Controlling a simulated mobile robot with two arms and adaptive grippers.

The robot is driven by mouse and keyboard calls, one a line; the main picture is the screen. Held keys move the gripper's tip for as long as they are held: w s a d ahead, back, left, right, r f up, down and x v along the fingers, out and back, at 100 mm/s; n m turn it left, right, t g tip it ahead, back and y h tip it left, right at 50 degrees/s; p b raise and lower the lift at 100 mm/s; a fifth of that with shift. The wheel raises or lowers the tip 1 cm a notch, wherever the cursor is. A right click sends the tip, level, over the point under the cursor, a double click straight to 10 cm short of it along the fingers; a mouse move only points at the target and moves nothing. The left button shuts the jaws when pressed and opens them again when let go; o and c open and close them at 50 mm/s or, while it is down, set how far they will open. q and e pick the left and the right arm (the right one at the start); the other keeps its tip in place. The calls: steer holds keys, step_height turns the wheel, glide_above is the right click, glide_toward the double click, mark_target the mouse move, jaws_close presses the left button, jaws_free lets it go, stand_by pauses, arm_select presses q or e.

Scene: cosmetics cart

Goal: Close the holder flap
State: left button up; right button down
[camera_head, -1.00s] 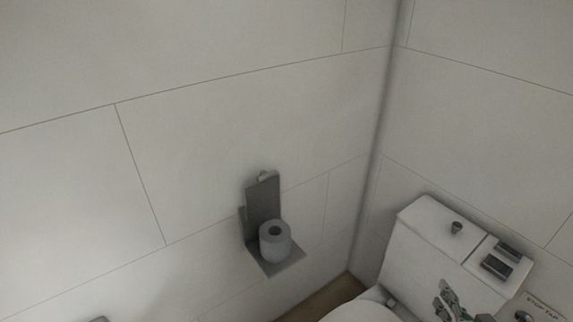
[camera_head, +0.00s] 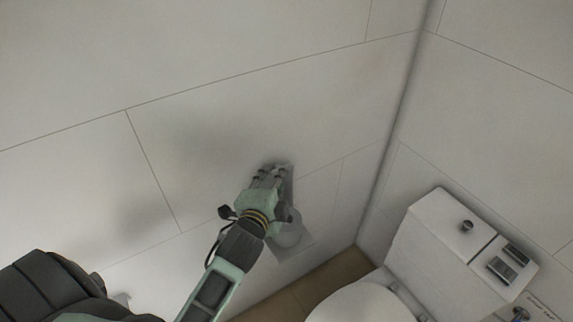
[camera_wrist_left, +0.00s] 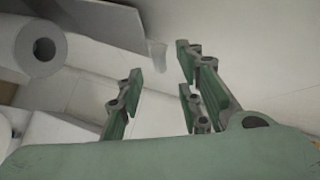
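The grey toilet roll holder on the wall has a flap (camera_head: 288,184) that stands raised, partly hidden behind my left gripper. The flap (camera_wrist_left: 105,22) with a small tab shows at the top there, beyond the fingers, and the roll (camera_wrist_left: 42,45) is at upper left. Contact cannot be told. My right gripper is out of view.
A white toilet with its cistern (camera_head: 432,240) stands to the right of the holder, near the wall corner. The light tiled wall (camera_head: 200,150) is close behind my left gripper. The wall above the holder is bare.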

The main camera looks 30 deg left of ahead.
arm_select(q)
steer(key=p+x, duration=0.1)
steer(key=x, duration=0.5)
steer(key=shift+w+f, duration=0.15)
steer(key=shift+w, duration=0.2)
jaws_close()
steer(key=shift+f, duration=0.1)
